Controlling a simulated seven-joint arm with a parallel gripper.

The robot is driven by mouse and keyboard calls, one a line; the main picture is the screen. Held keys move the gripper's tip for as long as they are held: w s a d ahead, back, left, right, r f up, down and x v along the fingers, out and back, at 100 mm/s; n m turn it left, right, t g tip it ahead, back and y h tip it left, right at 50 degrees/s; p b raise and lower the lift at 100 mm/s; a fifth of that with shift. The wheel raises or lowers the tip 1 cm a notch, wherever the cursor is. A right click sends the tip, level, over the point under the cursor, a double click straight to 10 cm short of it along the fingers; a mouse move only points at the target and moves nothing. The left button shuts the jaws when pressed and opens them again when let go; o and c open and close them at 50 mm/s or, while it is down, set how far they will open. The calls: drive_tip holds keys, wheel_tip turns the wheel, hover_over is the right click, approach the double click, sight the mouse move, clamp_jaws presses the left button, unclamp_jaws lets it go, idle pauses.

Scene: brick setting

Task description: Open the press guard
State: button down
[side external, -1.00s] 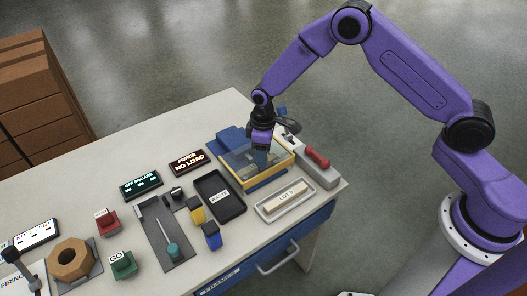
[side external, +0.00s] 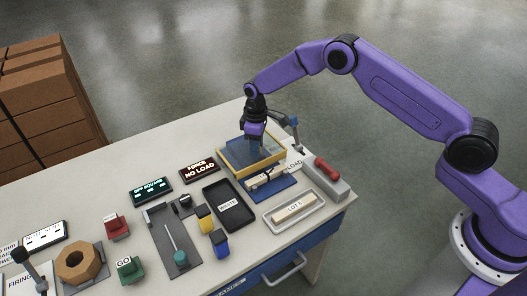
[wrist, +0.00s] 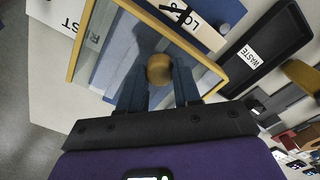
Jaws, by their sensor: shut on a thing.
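The press guard (side external: 227,165) is a clear panel in a yellow frame. It lies back over the far part of the blue press base (side external: 275,188), whose front part is uncovered. A pale bar (side external: 262,180) with a dark mark lies on that uncovered part. In the wrist view the yellow frame (wrist: 203,57) surrounds the clear panel, and the bar (wrist: 190,22) lies beyond its edge. My gripper (side external: 257,147) is over the guard, with its fingers shut on a round brownish knob (wrist: 159,68). Part of the knob's grip is hidden in the side view.
A black waste tray (side external: 231,207) is left of the press, and a grey tray holding the LOT 5 bar (side external: 294,210) is in front. Two small displays (side external: 199,170) are to the left.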

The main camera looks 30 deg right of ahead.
drive_tip(key=shift+w+a, duration=0.1)
drive_tip(key=shift+w, duration=1.5)
drive_tip(key=c, duration=0.8)
unclamp_jaws()
drive_tip(key=shift+r, duration=0.1)
drive_tip(key=shift+r, duration=8.65)
